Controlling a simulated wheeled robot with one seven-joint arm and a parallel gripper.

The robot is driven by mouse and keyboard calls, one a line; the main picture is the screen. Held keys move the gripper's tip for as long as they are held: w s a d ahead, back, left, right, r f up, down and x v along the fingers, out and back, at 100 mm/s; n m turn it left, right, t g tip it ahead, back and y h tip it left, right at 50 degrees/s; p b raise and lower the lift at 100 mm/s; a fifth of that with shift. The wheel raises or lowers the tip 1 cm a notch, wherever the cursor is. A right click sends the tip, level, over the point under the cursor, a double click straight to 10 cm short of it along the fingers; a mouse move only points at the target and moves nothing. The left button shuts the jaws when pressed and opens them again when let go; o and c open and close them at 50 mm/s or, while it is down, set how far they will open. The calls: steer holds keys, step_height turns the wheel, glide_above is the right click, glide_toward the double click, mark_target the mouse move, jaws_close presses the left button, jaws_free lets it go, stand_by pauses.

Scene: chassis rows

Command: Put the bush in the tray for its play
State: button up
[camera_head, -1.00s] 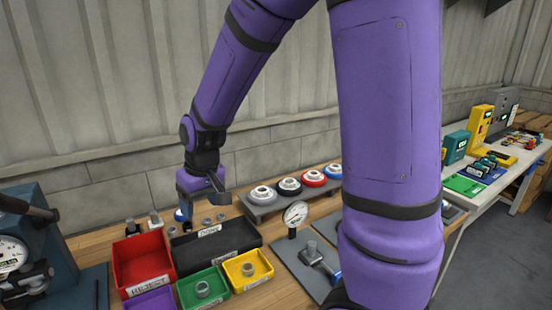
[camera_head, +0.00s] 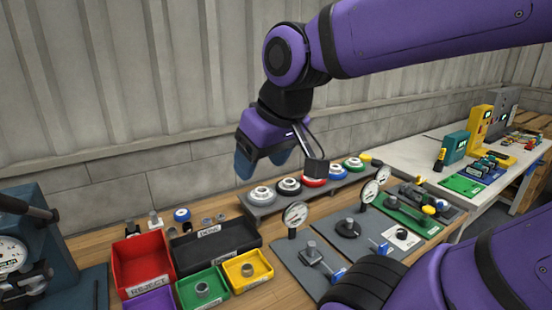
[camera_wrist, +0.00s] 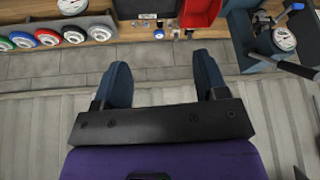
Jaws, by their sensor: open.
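Several small grey metal bushes (camera_head: 207,221) stand on the bench behind the black tray; they are tiny in the wrist view (camera_wrist: 176,33). One bush (camera_head: 202,289) sits in the green tray (camera_head: 186,295) and another (camera_head: 247,269) in the yellow tray (camera_head: 262,279). The black tray (camera_head: 235,229) looks empty; its label is too small to read surely. A red tray (camera_head: 130,262) reads REJECT, and a purple tray (camera_head: 150,302) is partly cut off. My gripper (camera_head: 263,165) is open and empty, above and behind the bench; its two fingers show wide apart in the wrist view (camera_wrist: 162,78).
Dial stands (camera_head: 295,214) and grey plates lie further right. A blue press-like machine (camera_head: 25,245) is at the far left. The wall is close behind the bench.

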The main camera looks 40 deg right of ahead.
steer(key=shift+s+d+r, duration=0.15)
steer(key=shift+s+r, duration=0.05)
steer(key=shift+s, duration=0.55)
steer(key=shift+s+d+r, duration=0.1)
steer(key=shift+s+r, duration=0.1)
steer(key=shift+s, duration=0.5)
